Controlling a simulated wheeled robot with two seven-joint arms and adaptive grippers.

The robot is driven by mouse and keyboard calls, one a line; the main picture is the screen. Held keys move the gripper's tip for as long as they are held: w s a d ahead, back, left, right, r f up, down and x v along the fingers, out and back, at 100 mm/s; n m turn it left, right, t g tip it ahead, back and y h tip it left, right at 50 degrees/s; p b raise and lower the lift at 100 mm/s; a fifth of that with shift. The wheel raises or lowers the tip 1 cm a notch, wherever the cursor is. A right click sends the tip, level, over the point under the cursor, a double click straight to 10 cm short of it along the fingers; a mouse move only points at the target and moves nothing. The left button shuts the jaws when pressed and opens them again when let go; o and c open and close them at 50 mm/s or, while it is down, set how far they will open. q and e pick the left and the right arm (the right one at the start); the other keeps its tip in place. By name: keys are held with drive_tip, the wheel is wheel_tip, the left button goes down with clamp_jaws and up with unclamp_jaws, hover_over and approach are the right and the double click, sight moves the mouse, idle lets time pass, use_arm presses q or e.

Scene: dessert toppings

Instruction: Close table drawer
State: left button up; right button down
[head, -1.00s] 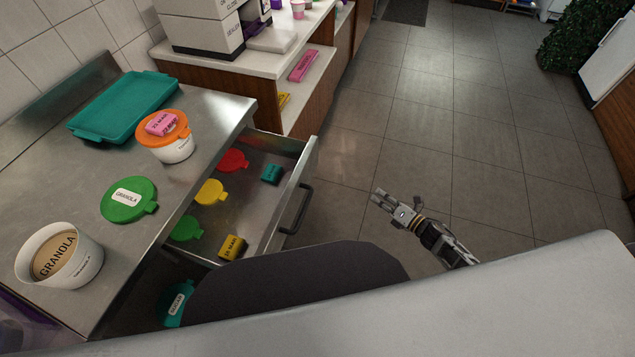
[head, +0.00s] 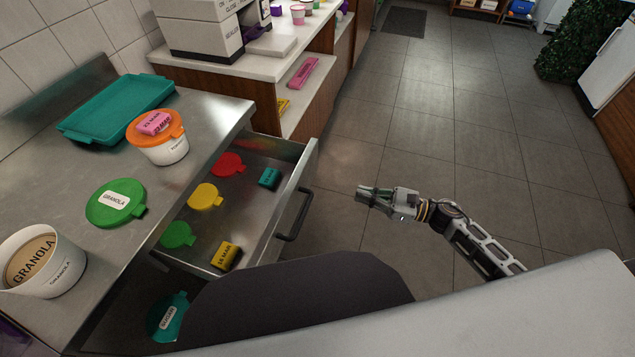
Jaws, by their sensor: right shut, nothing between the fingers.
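The metal table drawer (head: 255,216) is pulled out from the steel table (head: 60,190). Its front panel with a dark bar handle (head: 295,215) faces right. In it lie red (head: 228,164), yellow (head: 205,196) and green (head: 178,235) lids, a teal block (head: 269,178) and a yellow labelled block (head: 226,256). My right gripper (head: 362,194) is shut and empty, in the air to the right of the handle, apart from it and pointing left. My left gripper is not in view.
A teal lid (head: 165,318) lies below the drawer. The tiled floor on the right is clear.

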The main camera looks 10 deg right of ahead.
drive_tip(key=shift+w+a, duration=0.1)
approach(308, 180)
drive_tip(key=x, duration=0.5)
drive_tip(key=shift+a+r, duration=0.1)
drive_tip(key=shift+w+a+p, duration=0.3)
drive_tip(key=shift+w+a, duration=0.05)
drive_tip(key=shift+a, duration=0.2)
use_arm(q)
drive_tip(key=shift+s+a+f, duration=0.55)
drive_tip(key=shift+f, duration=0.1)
use_arm(e)
drive_tip(key=shift+w+a, duration=0.2)
drive_tip(key=shift+a, duration=0.05)
drive_tip(key=shift+a, duration=0.15)
